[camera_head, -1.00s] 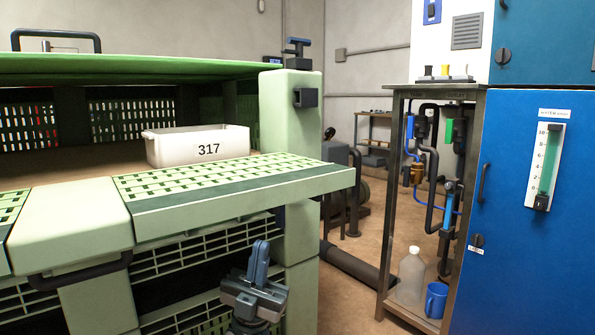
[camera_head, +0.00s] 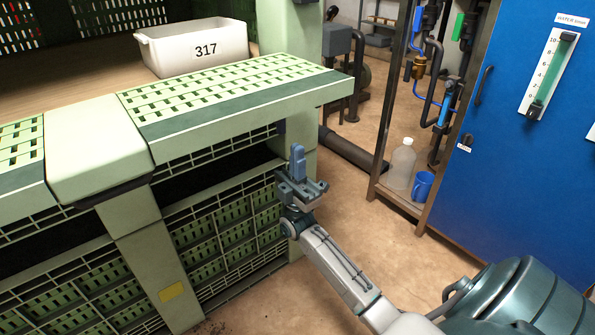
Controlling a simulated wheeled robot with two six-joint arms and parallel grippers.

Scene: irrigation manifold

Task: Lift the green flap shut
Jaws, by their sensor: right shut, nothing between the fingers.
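The green flap (camera_head: 230,100) is a pale green slatted panel. It lies folded down, roughly level, sticking out from the front of a large green crate. My right gripper (camera_head: 297,152) points upward with its fingers together and nothing between them. In the picture it is below the flap's right part, near the crate's corner post, and a gap shows between the fingertips and the flap's front edge. My right arm reaches in from the lower right. My left gripper is not in view.
A white bin (camera_head: 195,50) marked 317 stands inside the crate behind the flap. A green post section (camera_head: 95,150) borders the flap on the left. A blue cabinet (camera_head: 520,160), a clear bottle (camera_head: 402,165) and a blue mug (camera_head: 423,186) stand right. Open floor lies between.

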